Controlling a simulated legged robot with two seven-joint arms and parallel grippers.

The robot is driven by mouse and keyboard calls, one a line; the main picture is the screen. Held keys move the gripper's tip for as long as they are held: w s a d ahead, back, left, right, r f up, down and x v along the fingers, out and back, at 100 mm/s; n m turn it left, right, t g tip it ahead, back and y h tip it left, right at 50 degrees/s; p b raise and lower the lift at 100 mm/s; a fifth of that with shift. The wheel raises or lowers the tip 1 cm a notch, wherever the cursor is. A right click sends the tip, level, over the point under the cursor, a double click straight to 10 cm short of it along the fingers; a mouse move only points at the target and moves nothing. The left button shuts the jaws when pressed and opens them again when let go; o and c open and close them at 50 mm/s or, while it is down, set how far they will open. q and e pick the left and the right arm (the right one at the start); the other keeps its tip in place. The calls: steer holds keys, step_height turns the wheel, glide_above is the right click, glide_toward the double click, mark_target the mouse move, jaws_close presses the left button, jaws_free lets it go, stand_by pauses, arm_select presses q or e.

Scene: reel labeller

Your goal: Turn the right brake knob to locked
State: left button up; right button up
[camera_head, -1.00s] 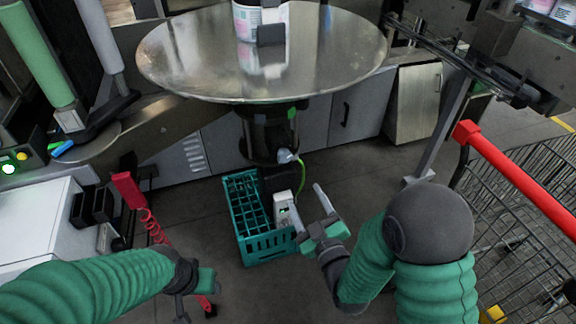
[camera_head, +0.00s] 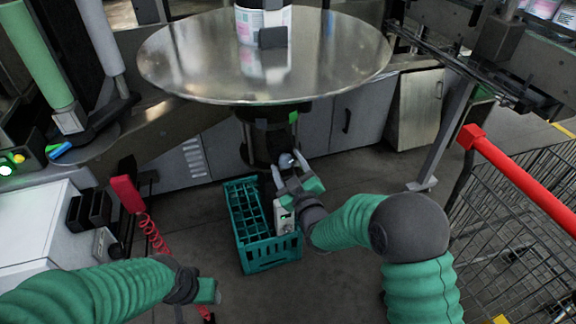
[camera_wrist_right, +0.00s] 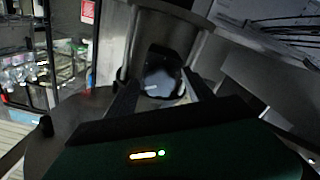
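A grey, rounded knob (camera_head: 287,161) sits low on the dark column under the round steel table. It also shows in the right wrist view (camera_wrist_right: 160,82), ahead of and between my gripper's two fingers. My right gripper (camera_head: 288,166) is open with its fingers on either side of the knob; I cannot tell whether they touch it. The knob's lock position cannot be read. My left gripper (camera_head: 207,290) is at the lower left, away from the column; its fingers are too unclear to judge.
The round steel table (camera_head: 180,65) overhangs the column and carries a labelled reel. A teal crate (camera_head: 270,254) stands on the floor below my right gripper. A wire cart with a red handle (camera_head: 520,168) is at the right. A red coiled cord (camera_head: 150,232) hangs at the left.

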jaws_close()
